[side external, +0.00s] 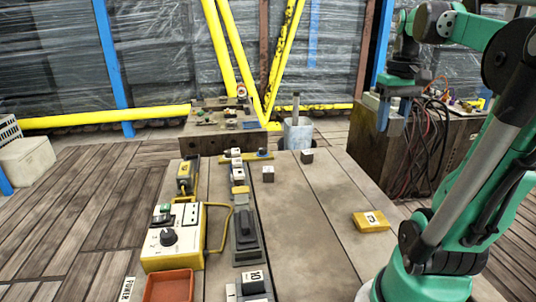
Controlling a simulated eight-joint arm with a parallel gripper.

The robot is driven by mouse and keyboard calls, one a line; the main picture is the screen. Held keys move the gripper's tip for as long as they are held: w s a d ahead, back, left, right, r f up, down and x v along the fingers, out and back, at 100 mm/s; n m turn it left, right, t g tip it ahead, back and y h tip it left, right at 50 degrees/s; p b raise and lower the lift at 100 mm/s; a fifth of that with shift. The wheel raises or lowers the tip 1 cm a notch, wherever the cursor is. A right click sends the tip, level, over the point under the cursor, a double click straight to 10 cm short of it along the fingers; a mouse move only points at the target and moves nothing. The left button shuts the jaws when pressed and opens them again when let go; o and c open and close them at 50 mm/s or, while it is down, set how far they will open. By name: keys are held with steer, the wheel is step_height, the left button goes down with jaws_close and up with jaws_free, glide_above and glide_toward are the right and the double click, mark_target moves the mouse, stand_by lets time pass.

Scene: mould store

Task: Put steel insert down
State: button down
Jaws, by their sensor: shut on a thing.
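My gripper (394,112) is at the upper right, with its blue fingers pointing down. It is raised, and in the picture it overlaps the wooden cabinet behind the table.
The table (320,235) has free room in its middle. A yellow block (371,221) lies at its right. A control box (173,238), an orange tray (169,286) and a dark switch-like device (246,235) line the left. Cables (425,140) hang by the cabinet (372,150).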

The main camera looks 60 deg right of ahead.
mark_target(371, 218)
steer(key=shift+s+a+f, duration=0.1)
steer(key=shift+s+a, duration=0.25)
steer(key=shift+a, duration=0.05)
steer(key=shift+s+a+f, duration=0.1)
steer(key=shift+f, duration=0.15)
step_height(371, 218, down, 20)
steer(key=shift+r, duration=0.2)
steer(key=shift+c, duration=2.1)
jaws_free()
steer(key=shift+f, duration=0.15)
